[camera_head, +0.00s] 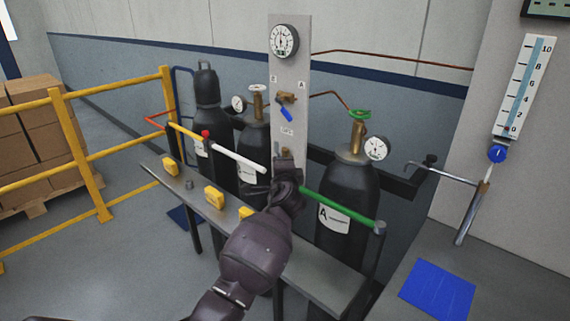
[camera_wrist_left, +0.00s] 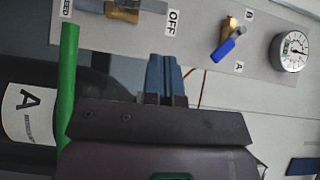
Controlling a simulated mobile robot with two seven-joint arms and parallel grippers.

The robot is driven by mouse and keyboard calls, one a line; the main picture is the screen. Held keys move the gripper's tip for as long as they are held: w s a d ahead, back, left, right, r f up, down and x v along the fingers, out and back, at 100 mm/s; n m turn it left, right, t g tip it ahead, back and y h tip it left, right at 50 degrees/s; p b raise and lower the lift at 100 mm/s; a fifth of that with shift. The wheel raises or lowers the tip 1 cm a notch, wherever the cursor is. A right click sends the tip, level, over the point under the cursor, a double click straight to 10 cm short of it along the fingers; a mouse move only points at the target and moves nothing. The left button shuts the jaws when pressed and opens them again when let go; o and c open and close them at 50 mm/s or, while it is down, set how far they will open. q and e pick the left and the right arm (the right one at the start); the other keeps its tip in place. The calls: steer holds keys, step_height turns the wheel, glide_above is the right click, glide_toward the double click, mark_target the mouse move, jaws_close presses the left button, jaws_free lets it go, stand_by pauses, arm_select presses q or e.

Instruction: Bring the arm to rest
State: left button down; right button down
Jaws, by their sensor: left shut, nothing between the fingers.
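My left arm reaches up from the bottom of the head view. Its gripper (camera_head: 287,166) is in front of the lower part of the grey upright panel (camera_head: 290,60). In the left wrist view the blue-grey fingers of the gripper (camera_wrist_left: 164,62) are together with nothing between them. They point at the panel and look apart from its valves. The blue-handled valve (camera_head: 286,112) is above the gripper, between labels A and B; it also shows in the wrist view (camera_wrist_left: 226,47). A lower brass valve (camera_wrist_left: 123,11) is beside the OFF label, partly cut off. My right gripper is not in view.
A green bar (camera_head: 338,207) and a white bar (camera_head: 238,158) lie on either side of the gripper. Black cylinders (camera_head: 347,240) stand behind the rail. Yellow blocks (camera_head: 214,197) sit on the bench ledge (camera_head: 325,285). A yellow fence (camera_head: 80,153) stands left.

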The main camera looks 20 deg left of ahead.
arm_select(q)
steer(key=d+r+n+t+h, duration=0.2)
steer(key=d+r+n+h, duration=0.1)
steer(key=d+n+h, duration=0.1)
steer(key=s+a+f+n+g+h, duration=0.1)
steer(key=s+f+n+g, duration=0.1)
steer(key=s+f, duration=0.8)
steer(key=s+a+f+n+g+h, duration=0.1)
steer(key=s+a+f+n+g, duration=0.1)
steer(key=s+f, duration=0.8)
steer(key=s+a+f+n+g+h, duration=0.1)
steer(key=s+f, duration=1)
steer(key=s, duration=1.2)
steer(key=a+n+g, duration=0.1)
steer(key=n, duration=0.1)
steer(key=shift+n+g, duration=0.4)
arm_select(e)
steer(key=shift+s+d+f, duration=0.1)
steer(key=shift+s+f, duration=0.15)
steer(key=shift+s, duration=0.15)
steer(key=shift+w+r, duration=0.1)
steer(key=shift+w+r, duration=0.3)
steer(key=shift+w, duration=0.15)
